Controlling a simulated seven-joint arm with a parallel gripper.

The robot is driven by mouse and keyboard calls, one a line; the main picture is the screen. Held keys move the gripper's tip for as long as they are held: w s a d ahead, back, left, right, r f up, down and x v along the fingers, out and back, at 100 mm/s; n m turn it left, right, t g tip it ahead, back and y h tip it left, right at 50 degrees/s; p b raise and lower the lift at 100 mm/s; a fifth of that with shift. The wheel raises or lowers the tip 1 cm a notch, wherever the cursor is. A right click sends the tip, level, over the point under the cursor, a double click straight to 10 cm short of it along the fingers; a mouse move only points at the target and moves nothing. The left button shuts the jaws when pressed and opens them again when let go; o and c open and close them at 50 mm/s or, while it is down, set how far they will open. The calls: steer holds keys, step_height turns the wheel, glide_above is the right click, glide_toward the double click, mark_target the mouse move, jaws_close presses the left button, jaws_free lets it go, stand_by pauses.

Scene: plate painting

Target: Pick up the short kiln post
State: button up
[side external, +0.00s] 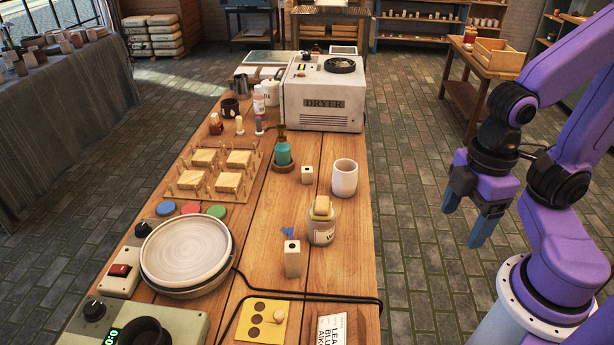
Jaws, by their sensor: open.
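Two pale, square kiln posts with a dark hole stand upright on the wooden table. The shorter post (307,175) is near the table's middle, left of a white cup and right of a teal bottle. The taller post (292,261) stands nearer the camera, right of the round plate. My gripper (465,222) is open and empty, with blue fingers pointing down. It hangs in the air to the right, beyond the table's right edge and well apart from both posts.
A white cup (344,178) stands close right of the shorter post, and the teal bottle (282,150) is on its left. A jar with a sponge-like block (321,223) stands nearer the camera. A dryer (322,97) fills the far end. Black cables cross the near tabletop.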

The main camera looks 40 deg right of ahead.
step_height(320, 180, up, 5)
steer(key=w+a+m+t+y, duration=0.2)
steer(key=w+a+m+y, duration=0.25)
steer(key=w+a, duration=0.95)
steer(key=w+r+m+t+y, duration=0.1)
steer(key=w+m+t, duration=0.15)
steer(key=w, duration=0.95)
steer(key=m+t+h, duration=0.7)
steer(key=m+h, duration=0.3)
steer(key=h, duration=0.1)
glide_above(307, 170)
steer(key=s+a, duration=0.2)
steer(key=s, duration=0.2)
steer(key=f, duration=0.1)
steer(key=shift+d+f, duration=0.15)
steer(key=shift+f, duration=7)
steer(key=shift+d+f, duration=0.15)
steer(key=shift+f, duration=7)
steer(key=shift+f+x, duration=0.2)
steer(key=shift+x, duration=2.5)
steer(key=shift+a, duration=0.1)
steer(key=c, duration=1.2)
